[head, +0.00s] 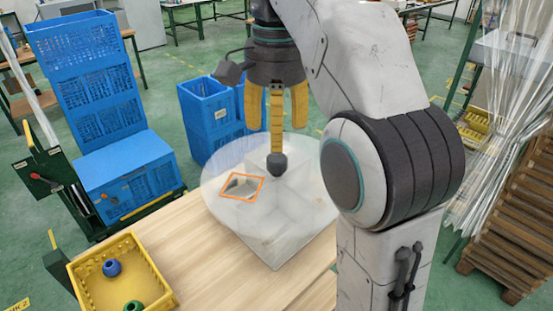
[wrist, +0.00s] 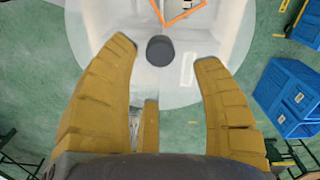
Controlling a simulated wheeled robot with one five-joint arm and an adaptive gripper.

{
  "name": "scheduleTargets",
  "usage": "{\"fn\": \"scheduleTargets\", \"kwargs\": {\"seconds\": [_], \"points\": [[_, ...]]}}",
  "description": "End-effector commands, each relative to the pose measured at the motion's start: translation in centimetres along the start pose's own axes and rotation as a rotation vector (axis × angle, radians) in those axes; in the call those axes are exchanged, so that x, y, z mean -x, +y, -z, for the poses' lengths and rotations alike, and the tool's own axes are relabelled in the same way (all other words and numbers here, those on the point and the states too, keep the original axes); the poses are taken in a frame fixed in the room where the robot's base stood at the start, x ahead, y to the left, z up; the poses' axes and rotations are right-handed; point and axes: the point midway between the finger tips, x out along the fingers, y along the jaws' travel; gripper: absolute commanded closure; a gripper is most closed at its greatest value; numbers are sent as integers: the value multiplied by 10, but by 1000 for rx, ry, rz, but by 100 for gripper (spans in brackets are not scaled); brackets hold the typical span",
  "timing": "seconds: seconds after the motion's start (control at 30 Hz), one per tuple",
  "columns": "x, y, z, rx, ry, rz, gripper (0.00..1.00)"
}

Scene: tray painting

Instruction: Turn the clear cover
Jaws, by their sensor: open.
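The clear cover (head: 232,165) is a round see-through disc lying over a pale square tray (head: 275,256) on the wooden table. An orange-edged opening (head: 243,187) shows left of the cover's middle, and a dark knob (head: 278,165) stands near its centre. In the wrist view the cover (wrist: 95,28) fills the top middle, with the dark knob (wrist: 160,50) just beyond the fingers. My gripper (head: 276,125) points down above the knob, its yellow fingers spread. In the wrist view my gripper (wrist: 163,60) is open and the knob lies between the fingertip lines. Whether a finger touches the knob is unclear.
A yellow crate (head: 83,265) with a blue and a green piece stands on the table at lower left. Blue crates (head: 215,110) stand on the floor behind the table. Stacked wooden pallets (head: 510,215) are at right. The table front is bare.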

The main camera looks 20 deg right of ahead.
Motion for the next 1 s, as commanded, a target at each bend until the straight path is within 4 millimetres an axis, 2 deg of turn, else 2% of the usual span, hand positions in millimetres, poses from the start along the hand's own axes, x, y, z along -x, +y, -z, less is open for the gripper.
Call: {"fn": "scheduleTargets", "kwargs": {"seconds": [0.2,0.5,0.73,1.0], "points": [[-26,1,0,0,-1,-2,40],[-55,0,0,-1,0,-1,40],[-65,0,0,-2,0,0,40],[-67,0,0,-2,0,0,40]]}}
